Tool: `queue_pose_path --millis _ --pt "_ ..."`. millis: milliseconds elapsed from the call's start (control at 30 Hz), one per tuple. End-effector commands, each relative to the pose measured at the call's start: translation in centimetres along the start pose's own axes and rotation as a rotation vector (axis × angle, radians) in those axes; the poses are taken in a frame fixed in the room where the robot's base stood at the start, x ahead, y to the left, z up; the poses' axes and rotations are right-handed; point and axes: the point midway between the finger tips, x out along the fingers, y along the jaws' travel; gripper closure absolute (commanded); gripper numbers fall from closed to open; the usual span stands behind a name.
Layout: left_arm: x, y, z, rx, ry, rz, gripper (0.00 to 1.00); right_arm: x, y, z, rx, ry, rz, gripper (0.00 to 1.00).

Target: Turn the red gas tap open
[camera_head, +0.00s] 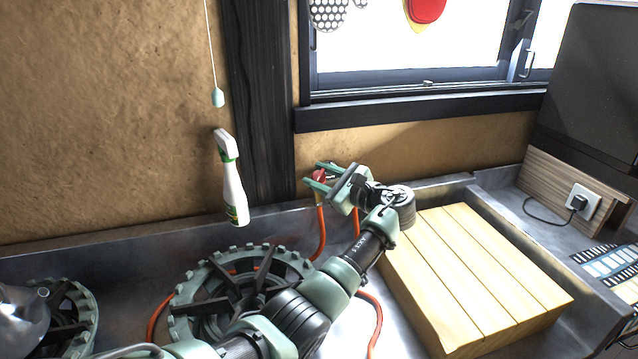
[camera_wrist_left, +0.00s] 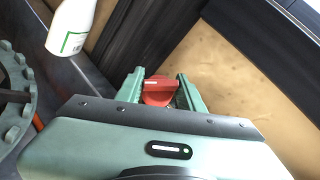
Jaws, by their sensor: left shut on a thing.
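The red gas tap (camera_head: 319,176) sits low on the clay wall, right of the dark post, with orange hose below it. My left gripper (camera_head: 318,177) reaches it from the right, one finger above and one below. In the left wrist view the red tap handle (camera_wrist_left: 159,91) lies between the two green fingers of my left gripper (camera_wrist_left: 162,88), which is shut on it. The tap's body behind the handle is mostly hidden. My right gripper is not in view.
A gas burner (camera_head: 240,295) stands on the metal counter below my left arm. A white spray bottle (camera_head: 233,190) is left of the post, with a pull cord (camera_head: 218,97) above it. A slatted wooden board (camera_head: 470,280) lies right of my arm. Orange hose (camera_head: 321,235) runs down to the counter.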

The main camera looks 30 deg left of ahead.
Motion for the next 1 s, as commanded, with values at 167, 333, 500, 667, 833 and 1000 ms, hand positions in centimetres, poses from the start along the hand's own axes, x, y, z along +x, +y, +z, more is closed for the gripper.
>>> queue_pose_path --millis 167,333,500,667,833,1000 --pt "0.0 0.3 -0.4 -0.052 -0.002 0.074 1.0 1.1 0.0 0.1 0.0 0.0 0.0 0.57" --pt "0.0 0.3 -0.4 -0.083 -0.004 0.113 1.0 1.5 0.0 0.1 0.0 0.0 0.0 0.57" --pt "0.0 0.4 -0.4 -0.095 -0.005 0.13 1.0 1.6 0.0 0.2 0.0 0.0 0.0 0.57" --pt "0.0 0.4 -0.4 -0.096 -0.005 0.133 1.0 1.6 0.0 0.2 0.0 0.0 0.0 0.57" --pt "0.0 0.4 -0.4 -0.095 -0.004 0.133 1.0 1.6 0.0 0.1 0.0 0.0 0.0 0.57" --pt "0.0 0.4 -0.4 -0.095 -0.005 0.132 0.45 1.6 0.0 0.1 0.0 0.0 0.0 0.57"
